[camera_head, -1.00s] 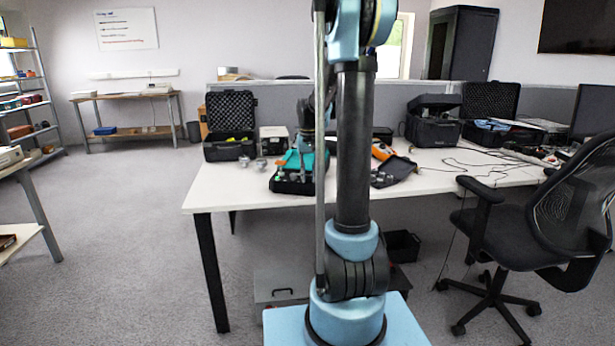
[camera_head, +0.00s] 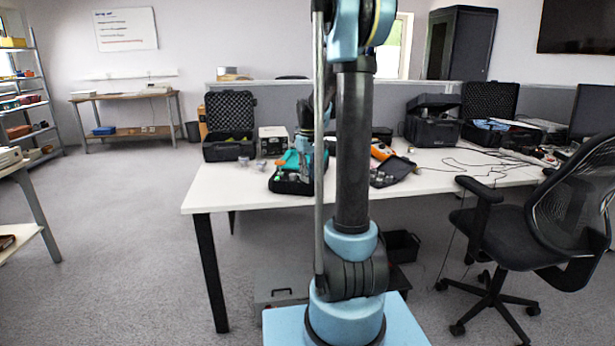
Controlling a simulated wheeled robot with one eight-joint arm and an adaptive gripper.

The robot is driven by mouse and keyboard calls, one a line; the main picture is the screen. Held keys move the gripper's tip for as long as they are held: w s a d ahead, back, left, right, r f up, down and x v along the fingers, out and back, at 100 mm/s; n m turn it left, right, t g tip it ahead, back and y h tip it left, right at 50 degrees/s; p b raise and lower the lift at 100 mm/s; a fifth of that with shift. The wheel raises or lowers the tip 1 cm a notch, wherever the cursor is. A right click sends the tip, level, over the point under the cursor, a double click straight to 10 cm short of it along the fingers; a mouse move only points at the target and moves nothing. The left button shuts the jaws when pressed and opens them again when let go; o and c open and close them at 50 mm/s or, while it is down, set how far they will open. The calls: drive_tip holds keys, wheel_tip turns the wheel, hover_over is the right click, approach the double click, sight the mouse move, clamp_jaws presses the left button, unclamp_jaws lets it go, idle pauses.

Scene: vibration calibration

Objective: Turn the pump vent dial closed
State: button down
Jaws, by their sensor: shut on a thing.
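The far end of my arm comes down behind my own column, over the left half of the white table (camera_head: 215,190). My gripper (camera_head: 304,148) is small and partly hidden there, just above an open black case (camera_head: 290,186) with teal and orange in or behind it. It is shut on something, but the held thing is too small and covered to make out. I cannot pick out the pump or its vent dial for sure, nor read any dial's position. A small light-grey box (camera_head: 272,141) stands just left of my gripper.
An open black foam-lined case (camera_head: 229,125) stands at the table's left. Small silver parts (camera_head: 246,162) lie before it. A black tray (camera_head: 391,171) and an orange device (camera_head: 382,151) lie right of my column. An office chair (camera_head: 545,220) stands front right. The left floor is open.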

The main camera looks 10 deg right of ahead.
drive_tip(key=shift+d, duration=0.1)
idle(0.3)
drive_tip(key=c, duration=1.7)
unclamp_jaws()
drive_tip(key=shift+r, duration=0.1)
wheel_tip(320, 180, up, 12)
drive_tip(key=s+f+m, duration=0.1)
drive_tip(key=s+f, duration=0.5)
drive_tip(key=s, duration=0.5)
drive_tip(key=s+f+m+t, duration=0.1)
drive_tip(key=s+f, duration=0.5)
drive_tip(key=s, duration=0.6)
drive_tip(key=s+f+m+t, duration=0.1)
drive_tip(key=s+f+m, duration=0.1)
drive_tip(key=s+f, duration=0.4)
drive_tip(key=s, duration=0.5)
drive_tip(key=shift+s+a+m, duration=0.25)
drive_tip(key=shift+m, duration=0.05)
